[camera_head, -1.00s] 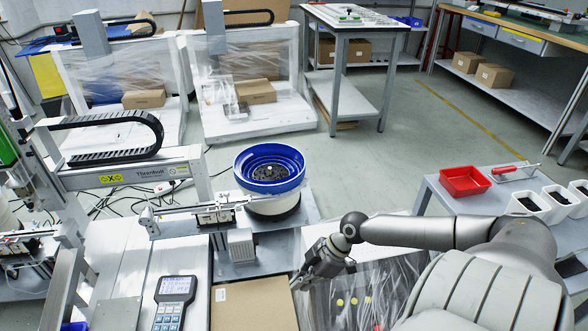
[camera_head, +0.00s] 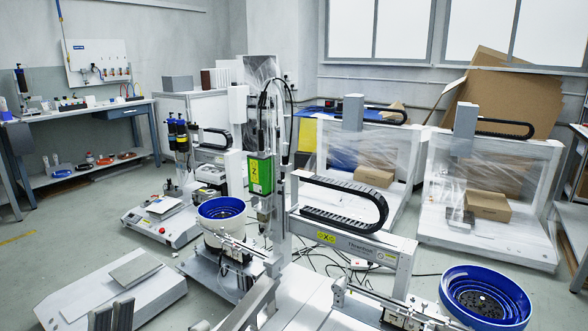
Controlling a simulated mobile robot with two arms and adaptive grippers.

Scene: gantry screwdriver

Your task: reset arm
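Two dark grey ribbed, finger-like pieces (camera_head: 111,315) stand side by side at the bottom left edge and look like my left gripper's fingertips. The rest of them is cut off by the frame, so I cannot tell whether they are open or shut, or whether they hold anything. My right arm and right gripper are not in view.
The gantry screwdriver (camera_head: 260,172) with its green unit stands in the centre. A blue-rimmed bowl feeder (camera_head: 222,210) is left of it, another (camera_head: 486,297) at lower right. A grey-white platform (camera_head: 105,290) lies at lower left. Open floor (camera_head: 60,225) shows behind it.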

